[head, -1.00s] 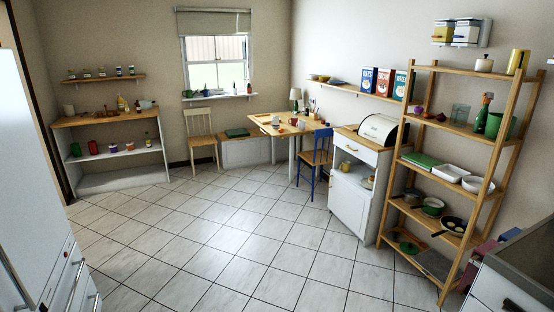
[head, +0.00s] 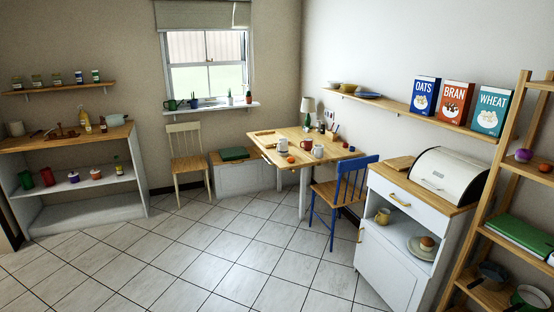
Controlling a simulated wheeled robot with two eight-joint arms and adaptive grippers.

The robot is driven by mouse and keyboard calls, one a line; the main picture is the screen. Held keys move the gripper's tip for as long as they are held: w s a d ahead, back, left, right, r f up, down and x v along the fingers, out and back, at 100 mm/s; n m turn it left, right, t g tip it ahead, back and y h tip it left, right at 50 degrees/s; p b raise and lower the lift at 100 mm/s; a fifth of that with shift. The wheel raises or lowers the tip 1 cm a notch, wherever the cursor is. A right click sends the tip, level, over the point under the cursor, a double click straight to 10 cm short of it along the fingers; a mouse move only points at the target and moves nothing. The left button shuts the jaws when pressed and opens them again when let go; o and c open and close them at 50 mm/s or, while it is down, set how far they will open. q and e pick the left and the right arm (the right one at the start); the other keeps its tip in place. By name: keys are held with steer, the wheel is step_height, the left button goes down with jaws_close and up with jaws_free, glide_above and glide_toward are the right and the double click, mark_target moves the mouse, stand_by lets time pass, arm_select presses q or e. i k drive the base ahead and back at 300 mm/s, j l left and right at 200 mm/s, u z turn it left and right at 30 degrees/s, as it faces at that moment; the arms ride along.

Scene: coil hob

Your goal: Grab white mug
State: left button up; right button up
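A wooden table (head: 268,152) stands against the far right wall, below the window's right side. On it are a small white cup-like thing (head: 283,145), a red mug (head: 306,145) and another small white vessel (head: 318,151). An orange round thing (head: 291,159) lies near the front edge. Both white things are small here, and I cannot tell for sure which is the white mug. Neither of my grippers is in view.
A blue chair (head: 345,190) stands at the table's right front, and a cream chair (head: 188,165) at its left. A white cabinet (head: 385,245) and a wooden rack (head: 495,165) line the right. The tiled floor (head: 190,255) ahead is clear.

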mark_target(319, 149)
steer(key=i, duration=2.6)
steer(key=i+z, duration=0.15)
steer(key=i, duration=0.35)
steer(key=i+j+z, duration=0.15)
steer(key=i, duration=0.3)
steer(key=i+j+z, duration=0.15)
steer(key=i, duration=0.35)
steer(key=i+j+z, duration=0.2)
steer(key=i, duration=0.25)
